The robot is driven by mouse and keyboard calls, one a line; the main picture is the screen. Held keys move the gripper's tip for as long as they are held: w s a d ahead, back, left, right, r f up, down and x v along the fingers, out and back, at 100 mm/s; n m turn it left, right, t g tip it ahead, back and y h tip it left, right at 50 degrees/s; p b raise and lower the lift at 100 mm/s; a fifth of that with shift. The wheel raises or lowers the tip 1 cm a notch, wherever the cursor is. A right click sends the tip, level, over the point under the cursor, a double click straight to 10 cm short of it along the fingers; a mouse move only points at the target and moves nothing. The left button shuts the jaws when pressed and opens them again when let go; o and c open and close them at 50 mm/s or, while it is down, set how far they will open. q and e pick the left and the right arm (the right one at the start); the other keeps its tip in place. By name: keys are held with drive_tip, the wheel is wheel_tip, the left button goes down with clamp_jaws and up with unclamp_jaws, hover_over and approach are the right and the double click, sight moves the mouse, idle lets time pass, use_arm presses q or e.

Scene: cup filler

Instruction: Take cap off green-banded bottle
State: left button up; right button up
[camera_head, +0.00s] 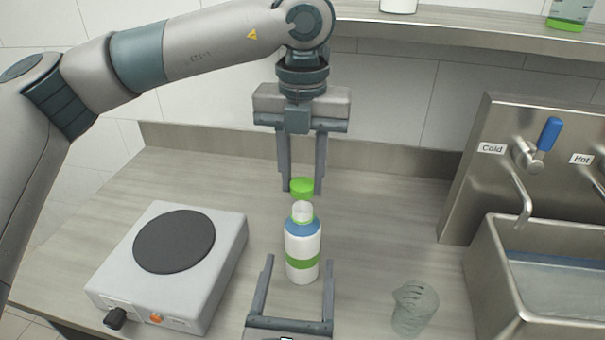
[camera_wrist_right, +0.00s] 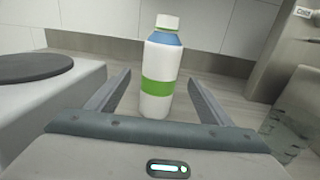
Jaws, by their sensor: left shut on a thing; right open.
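The white bottle with a green band (camera_head: 303,240) and blue shoulder stands upright on the counter. Its white neck is bare on top, and it also shows in the right wrist view (camera_wrist_right: 157,85). My left gripper (camera_head: 302,188) is directly above it, shut on the green cap (camera_head: 302,185). The cap is a little above the neck, apart from it. My right gripper (camera_head: 298,262) is open and low at the front, its fingers pointing at the bottle, one to each side in the picture. In the right wrist view there are gaps between both fingers and the bottle.
A hot plate (camera_head: 215,262) with a dark round top stands to the left. A clear beaker (camera_head: 413,310) is at the front right. A metal sink (camera_head: 490,285) with Cold and Hot taps is at the right. A shelf (camera_head: 460,38) runs above. Counter behind the bottle is clear.

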use_arm(q)
drive_tip(key=shift+f+b, duration=0.45)
drive_tip(key=shift+f, duration=0.15)
use_arm(e)
drive_tip(key=shift+s+a, duration=0.15)
drive_tip(key=shift+s, duration=1.15)
drive_tip(key=shift+s+a, duration=0.15)
drive_tip(key=shift+s, duration=1.1)
